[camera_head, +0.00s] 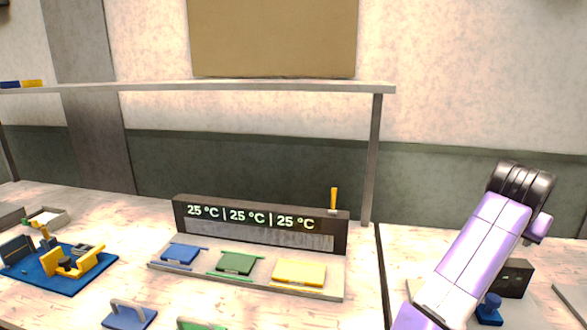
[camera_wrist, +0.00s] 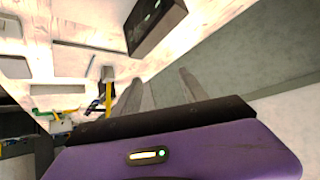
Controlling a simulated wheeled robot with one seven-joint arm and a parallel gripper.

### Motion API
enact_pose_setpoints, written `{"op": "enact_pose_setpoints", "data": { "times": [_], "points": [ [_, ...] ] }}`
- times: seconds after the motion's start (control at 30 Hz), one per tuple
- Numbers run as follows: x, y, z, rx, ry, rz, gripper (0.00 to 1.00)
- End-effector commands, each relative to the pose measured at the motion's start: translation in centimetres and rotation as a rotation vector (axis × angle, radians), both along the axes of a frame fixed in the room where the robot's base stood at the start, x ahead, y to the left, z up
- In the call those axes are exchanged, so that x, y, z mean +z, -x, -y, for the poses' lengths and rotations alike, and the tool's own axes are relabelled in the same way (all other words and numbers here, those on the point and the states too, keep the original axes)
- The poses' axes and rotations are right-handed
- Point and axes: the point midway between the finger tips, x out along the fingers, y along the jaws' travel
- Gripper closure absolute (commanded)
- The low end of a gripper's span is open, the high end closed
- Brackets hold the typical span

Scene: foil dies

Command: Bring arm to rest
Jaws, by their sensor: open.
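My arm (camera_head: 478,250), purple with a black joint at its top, rises at the right of the head view over the right-hand worktop. My gripper is not seen in the head view. In the wrist view my gripper (camera_wrist: 160,92) shows two grey fingers standing apart from a dark base on the purple wrist. Nothing is between the fingers, so it is open and empty. It is clear of the things around it, as far as the wrist view shows.
A display (camera_head: 262,226) reading 25 °C three times stands behind a tray (camera_head: 160,265) with blue, green and yellow plates. A blue board (camera_head: 45,280) with a yellow device is left. A dark box (camera_head: 516,278) sits beside my arm. A shelf (camera_head: 250,85) spans above.

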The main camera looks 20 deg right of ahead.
Motion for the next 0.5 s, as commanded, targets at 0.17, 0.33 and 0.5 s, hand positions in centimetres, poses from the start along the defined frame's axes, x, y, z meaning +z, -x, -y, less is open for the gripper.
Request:
{"op": "enact_pose_setpoints", "data": {
  "times": [0.17,0.33,0.5],
  "points": [
    [2.9,-0.8,1.4,0.058,0.286,0.055,0.49],
    [4.8,-1.7,0.1,0.155,0.544,0.094,0.49],
    [5.4,-2.5,-3.8,0.299,0.772,0.14,0.49]
  ]
}}
